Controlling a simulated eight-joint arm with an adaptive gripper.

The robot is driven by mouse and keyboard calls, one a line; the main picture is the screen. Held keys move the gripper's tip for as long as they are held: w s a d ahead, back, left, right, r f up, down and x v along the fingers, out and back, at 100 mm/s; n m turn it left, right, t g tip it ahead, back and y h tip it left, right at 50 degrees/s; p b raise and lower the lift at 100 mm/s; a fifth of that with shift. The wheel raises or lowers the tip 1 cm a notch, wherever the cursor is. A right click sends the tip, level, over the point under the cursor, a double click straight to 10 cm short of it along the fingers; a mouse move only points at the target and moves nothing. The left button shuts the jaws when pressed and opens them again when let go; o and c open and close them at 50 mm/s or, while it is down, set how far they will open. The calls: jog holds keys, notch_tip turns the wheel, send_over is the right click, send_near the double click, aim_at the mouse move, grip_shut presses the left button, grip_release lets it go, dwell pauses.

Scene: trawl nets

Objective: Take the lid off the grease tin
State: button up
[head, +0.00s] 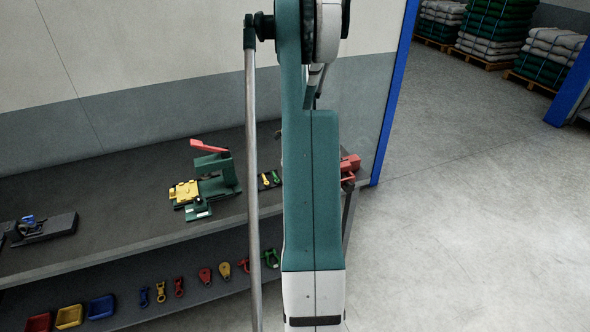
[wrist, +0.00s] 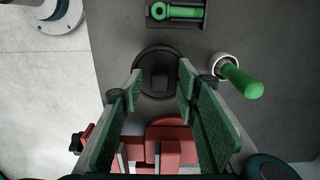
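In the wrist view, my gripper (wrist: 160,80) is open, with a green-padded finger on each side and nothing held between them. Beyond the fingertips is a dark round lid (wrist: 147,58) with a square knob (wrist: 160,76) on top, which looks like the lid of the grease tin. The knob shows in the gap between the fingers, apart from both. I cannot tell how far the fingertips are above it. The tin's body is hidden under the lid. In the head view my arm hides the tin and my gripper.
In the wrist view, a white-ringed holder with a green handle (wrist: 242,82) stands close right of the lid. A green eyebolt (wrist: 182,12) lies in a dark tray above. A red block-like object (wrist: 170,140) is below. In the head view, a green fixture (head: 213,172) stands on the bench (head: 120,215).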

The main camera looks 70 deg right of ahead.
jog(key=shift+c, duration=0.4)
jog(key=c, duration=0.9)
jog(key=shift+o, duration=0.2)
jog(key=shift+r, duration=0.1)
notch_tip(320, 180, up, 10)
